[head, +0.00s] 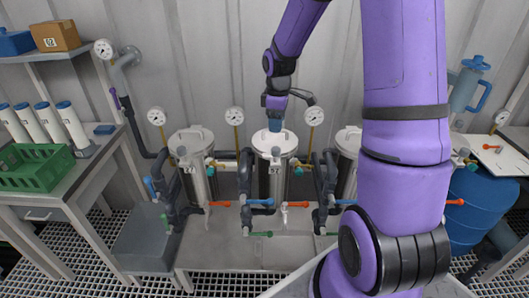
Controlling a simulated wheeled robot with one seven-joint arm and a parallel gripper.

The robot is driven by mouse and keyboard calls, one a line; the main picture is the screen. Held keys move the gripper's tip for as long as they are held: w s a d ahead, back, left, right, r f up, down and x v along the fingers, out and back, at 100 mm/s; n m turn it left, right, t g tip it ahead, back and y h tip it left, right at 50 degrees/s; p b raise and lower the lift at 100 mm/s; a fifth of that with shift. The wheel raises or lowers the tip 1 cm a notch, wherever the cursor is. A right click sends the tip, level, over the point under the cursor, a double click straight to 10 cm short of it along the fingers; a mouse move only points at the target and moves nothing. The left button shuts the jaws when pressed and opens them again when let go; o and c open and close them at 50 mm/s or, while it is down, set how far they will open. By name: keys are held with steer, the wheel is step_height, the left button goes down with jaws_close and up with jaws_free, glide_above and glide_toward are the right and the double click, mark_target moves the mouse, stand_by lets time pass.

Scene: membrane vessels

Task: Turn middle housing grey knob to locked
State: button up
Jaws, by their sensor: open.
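The middle housing (277,184) is a metal cylinder with a white lid (263,143), standing between two similar housings on the steel bench. My gripper (275,126) points down from above at the middle housing's lid. Its fingertips are over the lid, near its centre. Its jaws are open. I cannot tell whether they touch anything. The grey knob cannot be made out clearly; the gripper covers part of the lid, so its position is not readable.
The left housing (192,184) and the right housing (346,168) flank it, the right one partly behind my arm. Pressure gauges (234,115) stand behind. Dark pipes with blue, orange (298,204) and green valve handles surround the housings. A green crate (36,167) sits on the left table.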

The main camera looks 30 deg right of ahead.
mark_target(276, 148)
step_height(276, 148, down, 11)
steer(key=shift+r, duration=0.15)
stand_by(0.4)
steer(key=c, duration=0.9)
